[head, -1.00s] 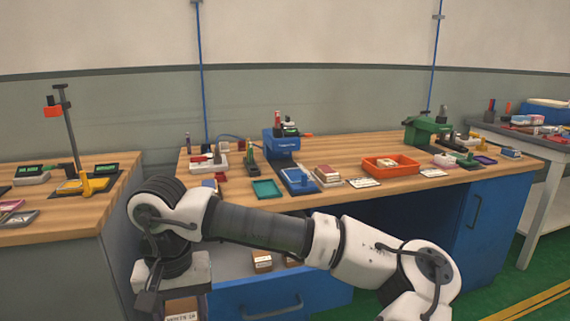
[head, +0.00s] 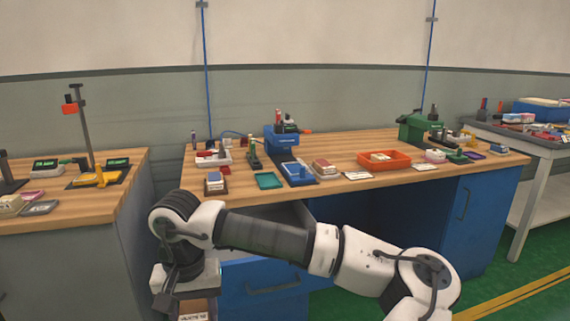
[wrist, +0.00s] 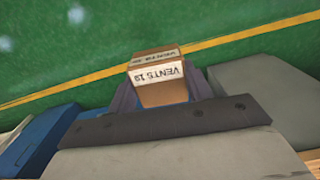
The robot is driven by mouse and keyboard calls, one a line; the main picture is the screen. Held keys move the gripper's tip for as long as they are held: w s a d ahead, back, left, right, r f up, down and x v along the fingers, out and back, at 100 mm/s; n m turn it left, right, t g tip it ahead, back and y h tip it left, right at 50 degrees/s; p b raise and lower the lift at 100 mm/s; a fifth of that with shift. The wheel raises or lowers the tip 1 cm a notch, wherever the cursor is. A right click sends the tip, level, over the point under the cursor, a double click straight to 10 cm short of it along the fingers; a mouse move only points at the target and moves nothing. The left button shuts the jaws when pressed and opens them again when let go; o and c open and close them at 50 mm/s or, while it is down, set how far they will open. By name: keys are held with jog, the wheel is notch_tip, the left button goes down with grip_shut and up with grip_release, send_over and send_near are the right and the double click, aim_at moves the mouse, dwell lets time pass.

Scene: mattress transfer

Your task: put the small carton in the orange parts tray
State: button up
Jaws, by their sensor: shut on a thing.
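The small carton is brown with a white label reading "VENTS 19". In the wrist view the carton (wrist: 155,72) sits between the two fingers of my gripper (wrist: 162,97), which is shut on it. In the head view the carton (head: 194,309) hangs under my wrist at the bottom left, in front of the bench and below its top, partly cut off by the frame edge. The orange parts tray (head: 404,163) stands on the wooden bench top, right of centre, well away from my gripper. A pale item lies in the tray.
A blue drawer (head: 262,284) stands open under the bench, partly hidden by my arm. A blue fixture (head: 282,141), a teal tray (head: 269,181), a stacked box (head: 325,167) and a green press (head: 415,128) occupy the bench. Green floor lies below the carton in the wrist view.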

jog(key=w+d+f+m+p, duration=0.15)
jog(key=w+d+f, duration=0.3)
jog(key=f, duration=0.45)
jog(key=w+d+f+m+p, duration=0.15)
jog(key=w+d+f, duration=0.3)
jog(key=f, duration=0.55)
jog(key=s+d+f+p, duration=0.1)
jog(key=s+d+f, duration=0.1)
jog(key=f, duration=0.5)
jog(key=s+d+f+p, duration=0.1)
jog(key=s+d+f, duration=0.1)
jog(key=d+f, duration=0.3)
jog(key=shift+d+f+n+p, duration=0.3)
jog(key=shift+f+p, duration=0.1)
jog(key=shift+f, duration=0.95)
